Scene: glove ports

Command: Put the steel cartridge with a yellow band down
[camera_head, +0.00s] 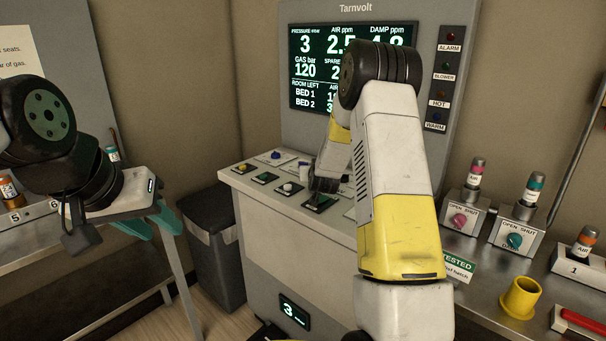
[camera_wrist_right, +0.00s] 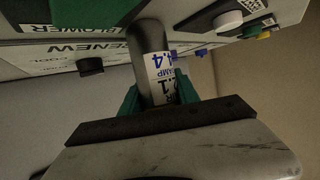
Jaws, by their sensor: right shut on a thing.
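My right gripper (camera_wrist_right: 158,95) is shut on a dark grey cylindrical cartridge (camera_wrist_right: 146,48), with a green finger on each side. The cartridge has a white label with purple and dark print. No yellow band shows in the right wrist view, so I cannot tell its band colour. Its far end is by a green plate on the console; I cannot tell if they touch. In the head view my right arm hides most of that gripper, which is low over the console top. My left gripper (camera_head: 150,226) is open and empty, its teal fingers apart, by the left bench.
The console (camera_head: 300,238) has several buttons on its top and a screen (camera_head: 310,75) behind. A dark bin (camera_head: 212,240) stands left of it. The right bench holds valve blocks (camera_head: 462,214), a yellow cup (camera_head: 520,298) and a red bar (camera_head: 585,322). The left bench holds a banded cartridge (camera_head: 10,188).

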